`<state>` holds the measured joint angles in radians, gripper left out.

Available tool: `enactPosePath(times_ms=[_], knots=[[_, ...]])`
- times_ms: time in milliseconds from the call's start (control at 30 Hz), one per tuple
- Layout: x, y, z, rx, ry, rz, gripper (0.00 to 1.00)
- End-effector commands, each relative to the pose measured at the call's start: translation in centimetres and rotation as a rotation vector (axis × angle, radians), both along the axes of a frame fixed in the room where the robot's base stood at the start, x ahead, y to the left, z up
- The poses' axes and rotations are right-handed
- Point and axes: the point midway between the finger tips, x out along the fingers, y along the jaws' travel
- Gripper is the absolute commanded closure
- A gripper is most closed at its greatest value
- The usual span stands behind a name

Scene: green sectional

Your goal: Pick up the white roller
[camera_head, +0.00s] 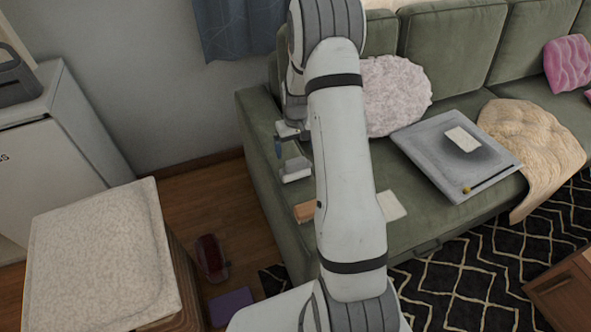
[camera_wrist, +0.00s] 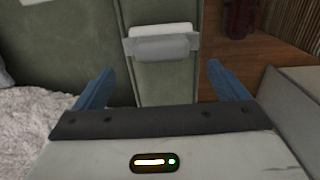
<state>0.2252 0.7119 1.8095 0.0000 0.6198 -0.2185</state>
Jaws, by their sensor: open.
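The white roller is most likely the white and grey piece (camera_head: 295,169) lying on the green sofa's left armrest. It also shows in the wrist view (camera_wrist: 163,43), top centre, with a white back part and a grey rounded front. My gripper (camera_head: 280,143) is above the armrest, just behind the roller in the head view and apart from it. In the wrist view its blue fingers (camera_wrist: 158,84) are spread wide with nothing between them, and the roller lies beyond their tips. My arm hides part of the sofa in the head view.
The sofa seat holds a fluffy pillow (camera_head: 398,98), a grey tray (camera_head: 425,150) and a beige throw (camera_head: 530,135). A wooden block (camera_head: 305,212) and a pale sheet (camera_head: 393,206) flank my arm. A cushioned stool (camera_head: 95,250) stands left; a red object (camera_head: 211,258) lies on the floor.

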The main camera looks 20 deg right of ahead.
Motion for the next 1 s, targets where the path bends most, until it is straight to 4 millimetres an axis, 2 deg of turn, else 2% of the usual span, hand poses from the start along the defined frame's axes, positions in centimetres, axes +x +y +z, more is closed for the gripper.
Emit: enactPosePath(times_ms=[400, 500, 767, 1000], knots=[[-0.5, 0.3, -5.5, 0.001, 0.003, 0.001, 0.06], [-0.5, 0.3, -6.3, 0.001, 0.002, 0.001, 0.06], [-0.5, 0.3, -6.5, 0.000, 0.000, 0.002, 0.07], [-0.5, 0.4, -6.4, 0.000, 0.000, 0.002, 0.27]])
